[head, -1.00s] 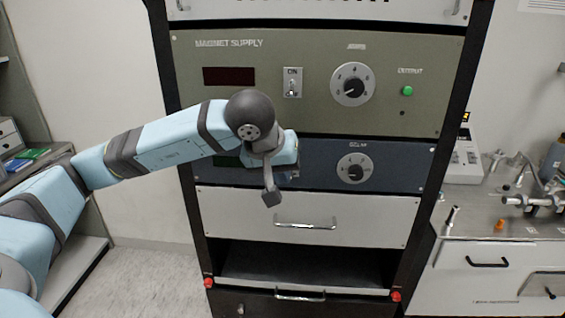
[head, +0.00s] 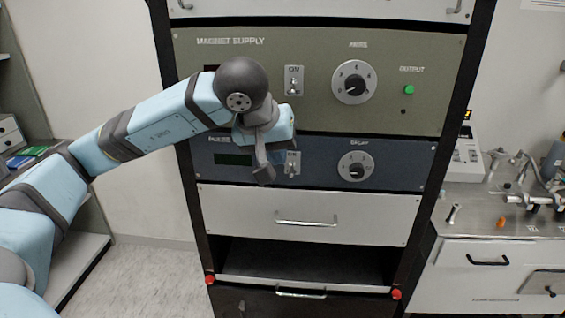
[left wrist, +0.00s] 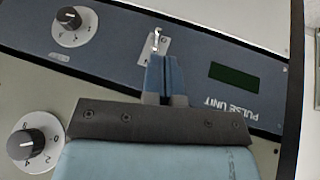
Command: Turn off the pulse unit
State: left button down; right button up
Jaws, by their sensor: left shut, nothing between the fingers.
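The pulse unit is the dark blue panel (head: 400,160) in the middle of the rack; in the left wrist view (left wrist: 110,55) it appears upside down, with its name readable. Its toggle switch (head: 291,165) has a light plate and a small metal lever, also in the left wrist view (left wrist: 156,42). I cannot tell surely which way the lever sits. My left gripper (head: 290,143) is just above this switch in the head view, its fingers partly hidden by its own body. In the left wrist view the shut, empty fingers (left wrist: 161,72) point at the switch plate.
The green magnet supply panel (head: 420,110) sits above, with its own ON switch (head: 293,81), a dial (head: 354,82) and a green output light (head: 409,90). The pulse unit has a delay dial (head: 356,166) and a dark display (head: 233,160). A white drawer (head: 370,212) is below.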

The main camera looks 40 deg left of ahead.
pick_arm(q)
jog(key=v, duration=1)
